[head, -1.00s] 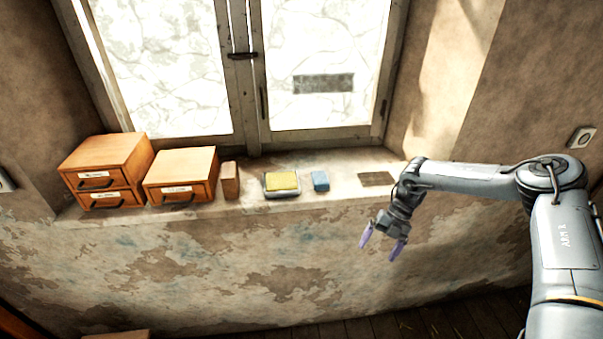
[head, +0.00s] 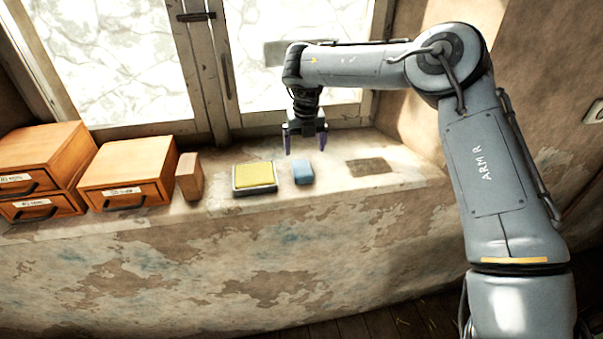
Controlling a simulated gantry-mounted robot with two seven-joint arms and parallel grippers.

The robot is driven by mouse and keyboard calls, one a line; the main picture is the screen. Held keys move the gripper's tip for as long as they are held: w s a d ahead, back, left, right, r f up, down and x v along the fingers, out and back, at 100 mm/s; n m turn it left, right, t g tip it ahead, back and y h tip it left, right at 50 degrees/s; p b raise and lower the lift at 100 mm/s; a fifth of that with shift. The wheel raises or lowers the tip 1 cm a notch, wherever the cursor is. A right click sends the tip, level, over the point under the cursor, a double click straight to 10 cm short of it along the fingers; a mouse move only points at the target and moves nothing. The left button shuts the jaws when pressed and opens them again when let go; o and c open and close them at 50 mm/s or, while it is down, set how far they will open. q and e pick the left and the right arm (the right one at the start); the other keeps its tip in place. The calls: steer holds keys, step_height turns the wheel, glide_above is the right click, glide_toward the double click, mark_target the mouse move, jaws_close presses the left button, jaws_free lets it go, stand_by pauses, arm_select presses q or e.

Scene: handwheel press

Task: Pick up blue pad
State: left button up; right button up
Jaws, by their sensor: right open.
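The blue pad (head: 303,173) is a small blue block lying on the windowsill, just right of a yellow pad in a grey tray. My right gripper (head: 305,145) is above and slightly behind the blue pad in the picture, pointing down. Its two purple fingers are spread apart with nothing between them. The fingertips look close to the pad's top, but the exact gap cannot be told. My left gripper is not in view.
The yellow pad (head: 254,176) sits close on the left, then a brown wooden block (head: 189,177) and wooden drawer boxes (head: 127,172). A dark flat patch (head: 369,167) lies on the sill (head: 408,180) to the right. The window stands behind.

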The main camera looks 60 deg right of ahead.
glide_above(302, 167)
steer(key=f, duration=0.4)
steer(key=shift+s+a+f, duration=0.1)
steer(key=shift+s+a, duration=0.05)
steer(key=shift+s, duration=0.2)
steer(key=f, duration=0.3)
steer(key=shift+w+f+p, duration=0.1)
steer(key=shift+w+p, duration=0.15)
steer(key=shift+p, duration=0.1)
steer(key=shift+f, duration=0.55)
steer(key=shift+c, duration=0.2)
steer(key=c, duration=1.1)
steer(key=shift+w+r, duration=0.1)
steer(key=shift+r, duration=0.05)
